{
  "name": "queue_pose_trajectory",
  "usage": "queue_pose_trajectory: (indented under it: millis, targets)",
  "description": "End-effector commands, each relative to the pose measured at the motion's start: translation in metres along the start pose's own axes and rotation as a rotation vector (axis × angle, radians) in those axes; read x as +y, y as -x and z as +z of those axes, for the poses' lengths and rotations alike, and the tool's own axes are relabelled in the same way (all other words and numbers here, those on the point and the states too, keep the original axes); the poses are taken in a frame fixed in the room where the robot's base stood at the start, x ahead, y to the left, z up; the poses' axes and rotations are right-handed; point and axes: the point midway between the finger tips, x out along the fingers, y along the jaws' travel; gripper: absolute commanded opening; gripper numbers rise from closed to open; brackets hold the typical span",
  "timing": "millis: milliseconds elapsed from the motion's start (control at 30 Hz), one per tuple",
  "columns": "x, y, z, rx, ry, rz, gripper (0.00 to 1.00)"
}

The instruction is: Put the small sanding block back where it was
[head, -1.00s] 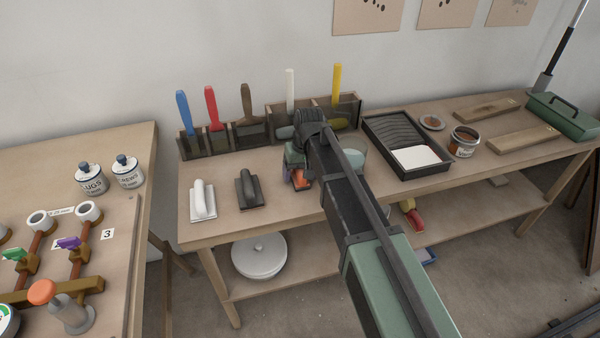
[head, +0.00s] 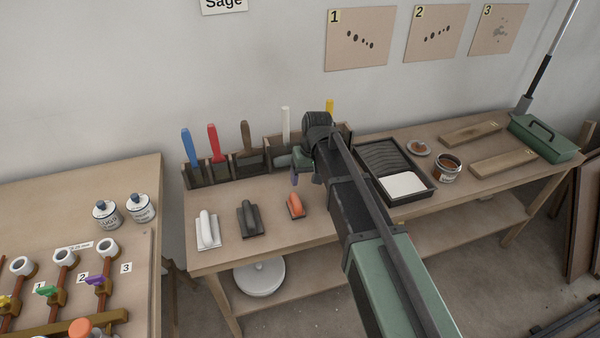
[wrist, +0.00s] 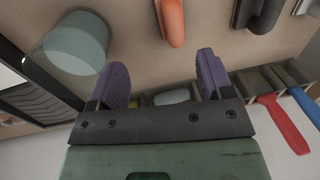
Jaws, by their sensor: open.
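The small sanding block with an orange handle (head: 296,205) rests on the workbench, to the right of a dark-handled float (head: 250,218) and a white-handled float (head: 208,230). In the wrist view its orange handle (wrist: 171,20) is at the top edge, partly cut off. My gripper (wrist: 162,75) has its two purple fingers spread with nothing between them. In the head view my gripper (head: 295,179) is above and behind the block, apart from it, with one finger hidden by my arm.
A holder (head: 222,170) with several upright coloured handles stands at the bench's back. A grey-green cylinder (wrist: 76,43) is near my gripper. A black paint tray (head: 420,182), an open can (head: 447,170) and a green toolbox (head: 540,137) stand to the right.

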Motion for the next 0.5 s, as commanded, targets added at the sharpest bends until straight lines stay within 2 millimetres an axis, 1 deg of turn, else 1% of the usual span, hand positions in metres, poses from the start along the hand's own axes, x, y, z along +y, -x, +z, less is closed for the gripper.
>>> queue_pose_trajectory:
  millis: [33,67,100,167,200,233,300,333,500]
  targets:
    - [0.018,0.001,0.041,0.003,-0.039,0.015,0.74]
    - [0.030,0.002,0.065,0.005,-0.068,0.027,0.74]
    - [0.046,0.004,0.099,0.008,-0.109,0.045,0.74]
    - [0.065,0.006,0.148,0.012,-0.171,0.073,0.74]
    - [0.075,0.007,0.176,0.014,-0.207,0.089,0.74]
    - [0.081,0.008,0.192,0.015,-0.229,0.100,0.74]
    - [0.089,0.009,0.216,0.017,-0.265,0.116,0.74]
    - [0.091,0.009,0.221,0.017,-0.274,0.121,0.74]
    - [0.093,0.009,0.219,0.017,-0.278,0.124,0.74]
